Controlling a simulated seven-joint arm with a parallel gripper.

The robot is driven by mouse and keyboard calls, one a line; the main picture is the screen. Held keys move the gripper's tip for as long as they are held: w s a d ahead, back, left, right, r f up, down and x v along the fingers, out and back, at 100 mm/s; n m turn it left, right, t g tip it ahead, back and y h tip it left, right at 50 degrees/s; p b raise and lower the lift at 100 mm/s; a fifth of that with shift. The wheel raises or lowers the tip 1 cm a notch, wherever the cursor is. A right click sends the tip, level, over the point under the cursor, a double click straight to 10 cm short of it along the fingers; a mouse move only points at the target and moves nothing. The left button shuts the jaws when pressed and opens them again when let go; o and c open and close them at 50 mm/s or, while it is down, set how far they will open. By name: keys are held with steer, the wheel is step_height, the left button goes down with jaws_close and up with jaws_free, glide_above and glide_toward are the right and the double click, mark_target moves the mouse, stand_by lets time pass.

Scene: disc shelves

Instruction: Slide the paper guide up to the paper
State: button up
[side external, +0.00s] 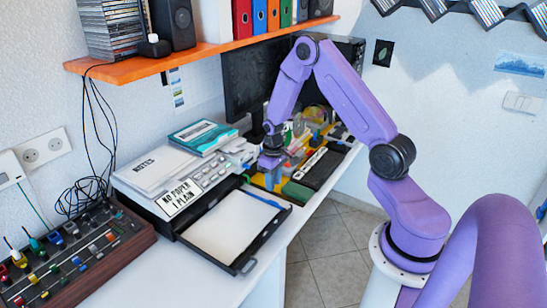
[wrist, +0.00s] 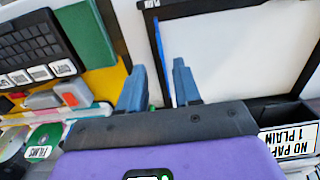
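The paper guide (side external: 262,198) is a thin blue strip along the far right side of the open black paper tray (side external: 262,241). White paper (side external: 225,228) lies in the tray. In the wrist view the guide (wrist: 160,52) runs beside the paper (wrist: 235,50), on its left; I cannot tell whether a gap separates them. My gripper (side external: 269,172) hangs near the tray's back corner by the guide. In the wrist view my gripper (wrist: 157,88) is open, its two blue-grey fingers apart, with the guide showing between them and partly hidden by my gripper body. Contact is not clear.
The tray juts from a printer (side external: 160,210) labelled "NO PAPER 1 PLAIN" (side external: 178,198), with notes and books on top. A yellow organizer (side external: 280,180) and black keyboard (wrist: 30,42) stand beside the tray. A mixer (side external: 75,255) is at left, an orange shelf (side external: 200,50) above.

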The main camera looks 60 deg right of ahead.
step_height(320, 180, up, 10)
steer(key=shift+f, duration=0.25)
stand_by(0.3)
steer(key=s+a+r+n, duration=0.3)
steer(key=s+a+r, duration=0.1)
steer(key=a, duration=0.4)
steer(key=s+a+r+n, duration=0.3)
steer(key=s+a, duration=0.1)
steer(key=a, duration=0.5)
steer(key=s+a+r+n, duration=0.2)
steer(key=s+n, duration=0.1)
steer(key=s, duration=0.7)
steer(key=s+a+r+n, duration=0.2)
steer(key=s+a+n, duration=0.1)
steer(key=s, duration=0.7)
steer(key=shift+r+n, duration=0.25)
steer(key=shift+n, duration=0.05)
